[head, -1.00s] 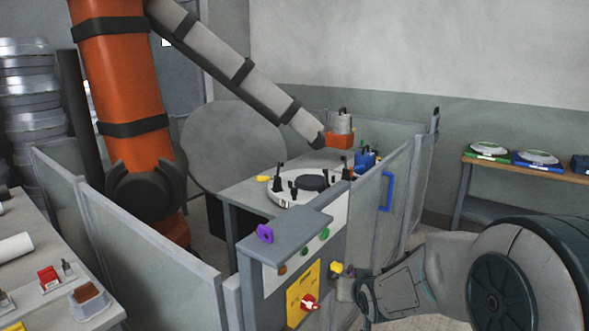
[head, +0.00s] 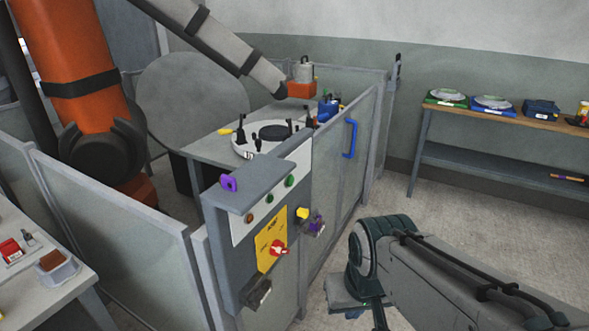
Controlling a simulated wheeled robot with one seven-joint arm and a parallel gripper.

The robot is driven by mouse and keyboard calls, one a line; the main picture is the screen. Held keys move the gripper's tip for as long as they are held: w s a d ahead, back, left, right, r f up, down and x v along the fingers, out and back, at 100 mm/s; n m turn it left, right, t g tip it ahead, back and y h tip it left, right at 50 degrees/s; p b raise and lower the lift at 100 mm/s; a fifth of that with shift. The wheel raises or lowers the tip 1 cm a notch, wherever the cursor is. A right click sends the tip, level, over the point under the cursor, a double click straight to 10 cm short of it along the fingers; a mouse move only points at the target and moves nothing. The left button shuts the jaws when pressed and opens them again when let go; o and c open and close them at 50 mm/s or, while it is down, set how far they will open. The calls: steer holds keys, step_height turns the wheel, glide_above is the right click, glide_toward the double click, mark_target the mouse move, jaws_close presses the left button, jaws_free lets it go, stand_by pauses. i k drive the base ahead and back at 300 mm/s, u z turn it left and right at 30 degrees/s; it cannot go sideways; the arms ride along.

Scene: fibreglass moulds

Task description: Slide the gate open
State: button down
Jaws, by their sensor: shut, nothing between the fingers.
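The gate (head: 340,175) is a grey framed panel in the cell fence, right of the control stand. It carries a blue upright handle (head: 350,138). It stands in line with the fence, and I see no clear gap at its edge. A yellow piece (head: 302,212) and a purple piece (head: 317,224) sit on the side of the stand near the gate. My gripper (head: 362,300) is at the lower middle right, below and apart from the handle. It is shut and empty; its fingertips are hard to make out.
The control stand (head: 240,205) has a yellow panel with a red knob (head: 279,248), and another purple piece (head: 229,182) on top. An orange robot arm (head: 75,60) stands inside the fence. A shelf table (head: 500,125) stands at the right wall. The floor before it is clear.

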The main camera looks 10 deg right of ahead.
mark_target(329, 200)
steer(key=z, duration=0.25)
steer(key=i, duration=0.3)
steer(key=z, duration=0.85)
steer(key=i, duration=1.15)
steer(key=u, duration=0.25)
steer(key=i, duration=1.15)
steer(key=u, duration=0.85)
